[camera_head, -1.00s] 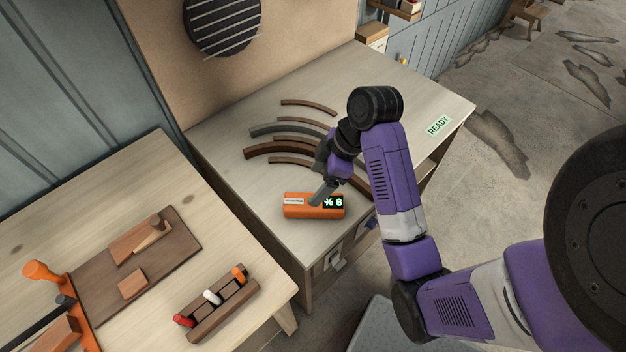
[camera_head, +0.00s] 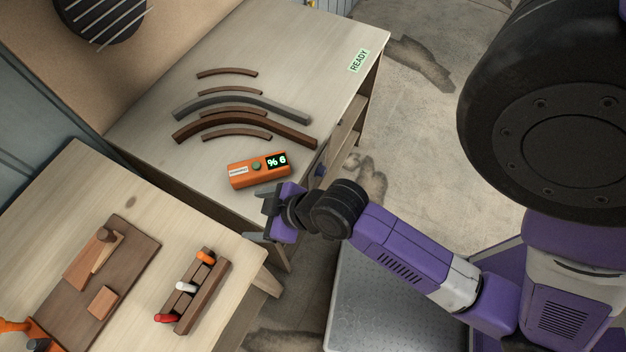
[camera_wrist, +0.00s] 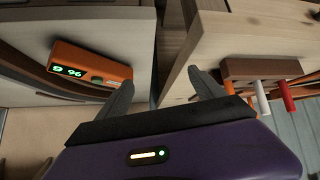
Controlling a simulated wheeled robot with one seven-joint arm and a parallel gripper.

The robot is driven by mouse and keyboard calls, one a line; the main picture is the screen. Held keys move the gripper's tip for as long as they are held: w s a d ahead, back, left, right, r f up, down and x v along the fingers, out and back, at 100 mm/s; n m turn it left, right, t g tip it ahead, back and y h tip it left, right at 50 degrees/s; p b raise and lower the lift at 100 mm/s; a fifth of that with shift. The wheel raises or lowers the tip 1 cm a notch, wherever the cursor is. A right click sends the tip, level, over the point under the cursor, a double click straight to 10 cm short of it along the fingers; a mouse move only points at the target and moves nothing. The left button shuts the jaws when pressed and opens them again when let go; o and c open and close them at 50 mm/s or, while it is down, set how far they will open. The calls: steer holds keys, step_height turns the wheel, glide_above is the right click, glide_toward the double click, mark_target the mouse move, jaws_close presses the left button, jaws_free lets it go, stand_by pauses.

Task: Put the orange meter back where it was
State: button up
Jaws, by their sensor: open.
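The orange meter (camera_head: 259,171) lies on the far workbench near its front edge, with a lit green "% 6" display and a green button on its face. In the wrist view the meter (camera_wrist: 92,70) shows at upper left, beyond the left finger. My gripper (camera_head: 258,216) is open and empty. It is off the front edge of that bench, below and apart from the meter in the head view. In the wrist view my gripper's two fingers (camera_wrist: 166,92) are spread, with the gap between the two benches behind them.
Several curved strips, brown and grey (camera_head: 243,104), lie behind the meter. A READY label (camera_head: 358,61) is at the bench's right end. The nearer bench (camera_head: 128,197) holds a wooden rack (camera_head: 204,290) with red, white and orange handled tools, and a brown board (camera_head: 119,234).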

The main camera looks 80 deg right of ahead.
steer(key=s+a+r+t, duration=0.2)
steer(key=s+r+t, duration=0.1)
steer(key=s+r, duration=0.3)
steer(key=s+a+r+t+y, duration=0.1)
steer(key=s+a+r+t, duration=0.1)
steer(key=s+r, duration=0.5)
step_height(320, 180, up, 3)
steer(key=shift+s+a+f+t, duration=0.1)
steer(key=shift+s+a+t, duration=0.1)
steer(key=shift+t, duration=0.3)
step_height(320, 180, down, 4)
steer(key=b, duration=0.4)
stand_by(0.6)
